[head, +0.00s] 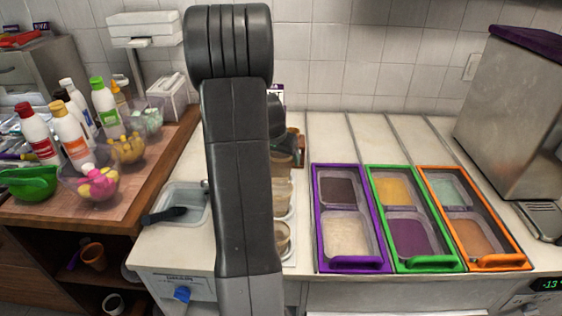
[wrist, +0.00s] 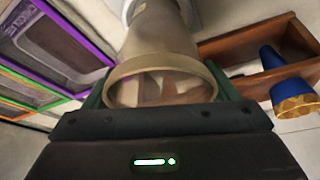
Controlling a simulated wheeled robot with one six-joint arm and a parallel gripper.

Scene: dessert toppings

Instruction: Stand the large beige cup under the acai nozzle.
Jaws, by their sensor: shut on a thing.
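My gripper (wrist: 158,92) is shut on a translucent beige cup (wrist: 158,42), with green finger pads at either side of it. The cup's round rim faces the wrist camera and it looks empty; its size against other cups cannot be judged. In the head view my arm hides the gripper and the held cup. The steel machine (head: 512,115) with a purple lid stands at the far right, with a drip grille (head: 546,218) at its foot. No nozzle shows in either view.
Beige cups (head: 283,200) stand partly hidden behind my arm. Topping bins in purple (head: 318,225), green (head: 400,267) and orange (head: 476,267) frames fill the middle counter. Bottles (head: 72,135) and bowls crowd the left table. A wooden holder (wrist: 255,45) and blue cup (wrist: 285,78) are near the gripper.

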